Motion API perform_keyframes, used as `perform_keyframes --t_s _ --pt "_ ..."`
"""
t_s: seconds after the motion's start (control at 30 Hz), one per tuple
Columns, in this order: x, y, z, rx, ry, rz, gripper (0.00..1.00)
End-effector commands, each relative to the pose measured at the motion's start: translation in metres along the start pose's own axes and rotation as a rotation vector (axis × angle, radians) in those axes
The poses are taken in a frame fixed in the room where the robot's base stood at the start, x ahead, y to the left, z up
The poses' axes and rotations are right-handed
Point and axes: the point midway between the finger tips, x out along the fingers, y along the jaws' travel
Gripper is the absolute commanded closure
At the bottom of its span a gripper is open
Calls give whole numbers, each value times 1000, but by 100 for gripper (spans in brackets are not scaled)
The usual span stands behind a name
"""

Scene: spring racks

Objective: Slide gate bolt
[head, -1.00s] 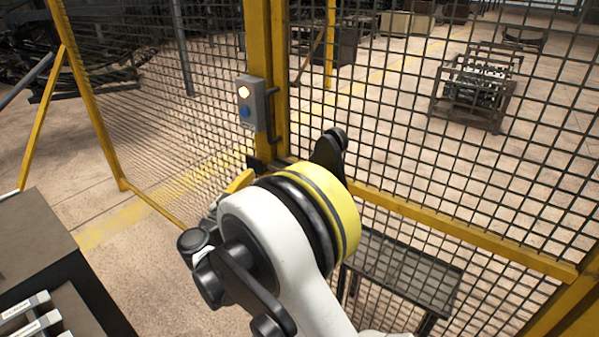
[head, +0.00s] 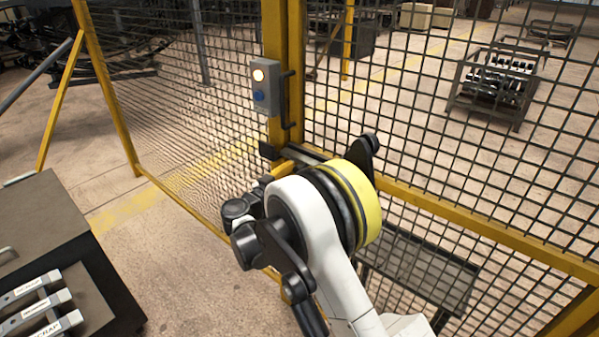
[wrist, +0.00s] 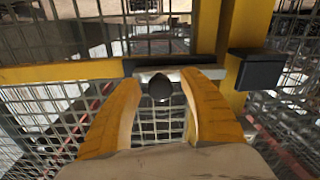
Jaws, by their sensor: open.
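In the wrist view the bolt is a pale metal bar in a dark housing (wrist: 140,66) on the gate's yellow rail (wrist: 60,73), with a dark round knob (wrist: 160,88) at its front. My gripper (wrist: 160,80) has its two yellow fingers apart, one on each side of the knob, with gaps visible. A black block (wrist: 256,69), which looks like the keeper, sits on the yellow post to the right, apart from the bar. In the head view this block (head: 268,151) shows at the post. My wrist hides most of the bolt and gripper there; a yellow finger (head: 283,168) shows.
A grey box with a lit lamp and blue button (head: 265,88) hangs on the post (head: 280,30). Yellow-framed mesh panels (head: 450,120) stand ahead. A dark cabinet (head: 45,215) with labelled handles is at left. A low table (head: 420,270) stands behind the mesh.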

Motion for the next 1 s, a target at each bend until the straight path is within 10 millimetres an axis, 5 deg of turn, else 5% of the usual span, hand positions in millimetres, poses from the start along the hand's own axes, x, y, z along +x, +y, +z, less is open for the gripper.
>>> perform_keyframes --t_s 0.23,0.4,1.0 --pt "1 0 0 0 0 0 50" --pt "1 0 0 0 0 0 100" --pt "3 -42 -7 0 0 0 100"
